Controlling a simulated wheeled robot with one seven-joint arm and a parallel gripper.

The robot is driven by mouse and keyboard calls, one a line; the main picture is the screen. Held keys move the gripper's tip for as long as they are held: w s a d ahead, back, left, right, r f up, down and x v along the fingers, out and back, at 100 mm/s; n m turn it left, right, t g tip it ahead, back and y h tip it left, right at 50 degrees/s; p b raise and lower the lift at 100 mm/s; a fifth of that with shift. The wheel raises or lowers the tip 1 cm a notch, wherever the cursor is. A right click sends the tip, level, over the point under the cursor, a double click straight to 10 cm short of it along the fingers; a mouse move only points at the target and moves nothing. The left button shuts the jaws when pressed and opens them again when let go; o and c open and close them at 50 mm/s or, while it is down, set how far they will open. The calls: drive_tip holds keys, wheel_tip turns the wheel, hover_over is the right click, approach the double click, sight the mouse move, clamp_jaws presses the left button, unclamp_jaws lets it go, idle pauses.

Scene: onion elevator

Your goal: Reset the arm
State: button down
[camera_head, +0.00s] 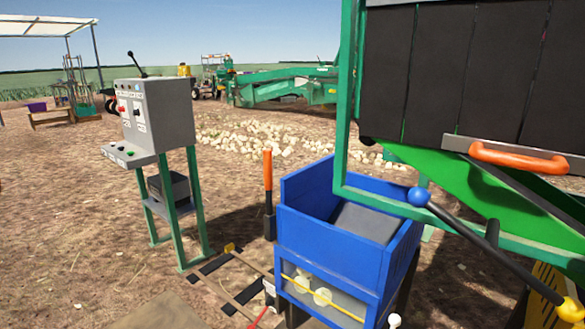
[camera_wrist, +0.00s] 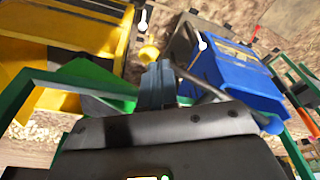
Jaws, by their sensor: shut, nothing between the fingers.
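My gripper (camera_wrist: 157,70) shows in the wrist view, its fingers together beyond the dark hand housing, with nothing held. I cannot make out my arm or gripper in the head view. A dark lever (camera_head: 495,252) crosses the lower right of the head view, with a blue knob (camera_head: 419,196) at its upper end and a yellow knob (camera_head: 570,310) at its lower end. In the wrist view the blue knob (camera_wrist: 272,124) is right of the hand, and the yellow knob (camera_wrist: 149,54) is just past the fingertips. I cannot tell whether the fingers touch anything.
A blue bin (camera_head: 330,245) stands centre right, below a green frame (camera_head: 346,105). An orange handle (camera_head: 518,158) sits under dark panels (camera_head: 455,70). An orange-gripped lever (camera_head: 268,170) stands left of the bin.

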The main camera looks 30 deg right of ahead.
drive_tip(key=shift+w, duration=0.1)
drive_tip(key=w+a+r+t+y+p, duration=0.1)
drive_tip(key=w+a+r+t+y, duration=0.3)
drive_tip(key=w+a+t, duration=0.7)
drive_tip(key=w+a+r+t+y+p, duration=0.1)
drive_tip(key=w+a+r+t, duration=0.5)
drive_tip(key=w+a, duration=0.6)
drive_tip(key=s+a+f+m+g+h+p, duration=0.1)
drive_tip(key=s+a+f+m+h, duration=0.2)
drive_tip(key=f, duration=0.6)
drive_tip(key=s+a+f+g+h, duration=0.1)
drive_tip(key=s+f+h, duration=0.2)
drive_tip(key=s+f, duration=0.4)
drive_tip(key=s+f+n+g+y, duration=0.1)
drive_tip(key=s+f+n, duration=0.2)
drive_tip(key=s, duration=0.7)
drive_tip(key=s+f+n+g+y+p, duration=0.1)
drive_tip(key=s+f+n, duration=0.2)
drive_tip(key=s+n, duration=0.4)
drive_tip(key=s, duration=0.4)
drive_tip(key=shift+a+f+n, duration=0.15)
drive_tip(key=shift+f+n, duration=0.15)
